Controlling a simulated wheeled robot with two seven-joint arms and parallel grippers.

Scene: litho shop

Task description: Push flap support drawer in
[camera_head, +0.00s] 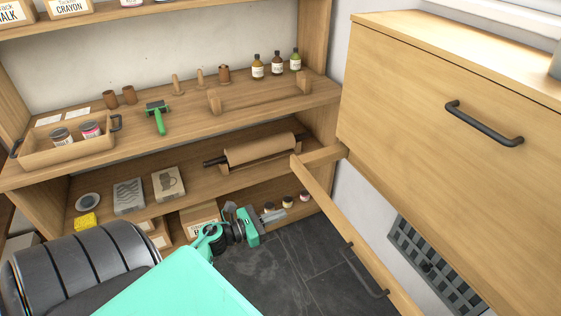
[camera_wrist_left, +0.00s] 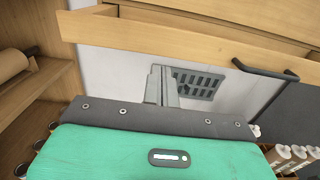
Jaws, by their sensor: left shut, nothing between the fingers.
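The flap support drawer (camera_head: 335,212) is a narrow wooden frame sticking out from the wooden cabinet (camera_head: 430,130). Its dark bar handle (camera_head: 365,275) is on its outer face. In the left wrist view the drawer's front bar (camera_wrist_left: 190,38) crosses the top, with the handle (camera_wrist_left: 265,72) at the right. My left gripper (camera_head: 275,214) is shut and empty, left of the drawer and apart from it in the head view. Its fingers (camera_wrist_left: 160,85) show below the bar in the wrist view. My right gripper is not in view.
The cabinet's upper front with a dark handle (camera_head: 484,123) is closed. A wooden shelf unit (camera_head: 190,125) on the left holds a rolling pin (camera_head: 258,150), bottles, tins and a green roller (camera_head: 157,116). A grey wall vent (camera_head: 430,265) sits below. Dark floor (camera_head: 290,265) lies clear beneath.

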